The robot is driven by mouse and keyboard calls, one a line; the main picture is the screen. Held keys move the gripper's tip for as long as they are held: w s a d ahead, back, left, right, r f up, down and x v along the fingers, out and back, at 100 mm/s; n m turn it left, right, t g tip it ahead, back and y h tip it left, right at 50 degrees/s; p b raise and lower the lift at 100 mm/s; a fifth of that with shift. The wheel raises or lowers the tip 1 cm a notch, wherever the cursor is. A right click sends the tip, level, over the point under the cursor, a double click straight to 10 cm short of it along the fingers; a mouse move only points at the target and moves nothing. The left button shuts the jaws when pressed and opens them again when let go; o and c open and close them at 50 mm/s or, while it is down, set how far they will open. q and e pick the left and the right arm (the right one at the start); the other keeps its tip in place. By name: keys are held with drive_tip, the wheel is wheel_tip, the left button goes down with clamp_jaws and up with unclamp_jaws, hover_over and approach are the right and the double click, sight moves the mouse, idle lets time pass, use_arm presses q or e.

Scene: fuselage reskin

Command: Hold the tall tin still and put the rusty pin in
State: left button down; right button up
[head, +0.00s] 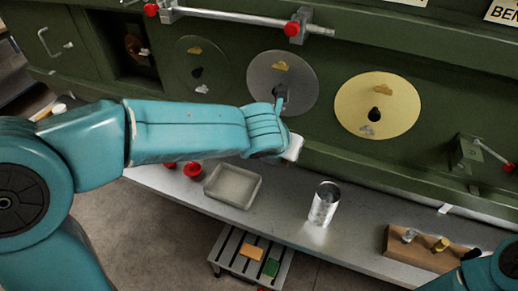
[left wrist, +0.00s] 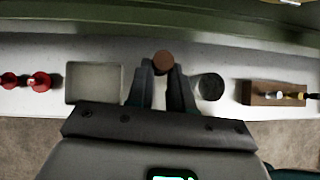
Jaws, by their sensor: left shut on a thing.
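The tall tin (head: 323,205) is a silver cylinder standing upright on the bench in the head view. In the left wrist view the tin shows from above as a dark round top (left wrist: 211,87), just right of my fingers and apart from them. My left gripper (left wrist: 163,72) is shut on the rusty pin (left wrist: 163,62), whose round brown end shows between the fingertips. In the head view my left arm reaches across to the grey disc, and its wrist hides most of the gripper and the pin. Only part of my right arm shows at the lower right; its gripper is out of view.
A grey tray (head: 211,192) and red knobs (head: 192,169) stand left of the tin. A wooden block (head: 397,251) with several small pieces stands right. Bench around the tin is clear.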

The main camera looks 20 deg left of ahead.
use_arm(q)
drive_tip(key=s+d+f+m+h, duration=0.1)
drive_tip(key=d+m, duration=0.1)
drive_tip(key=d, duration=0.9)
drive_tip(key=shift+s+d+f+h, duration=0.3)
drive_tip(key=shift+s+d+f, duration=0.05)
drive_tip(key=shift+s, duration=0.05)
drive_tip(key=shift+w, duration=0.1)
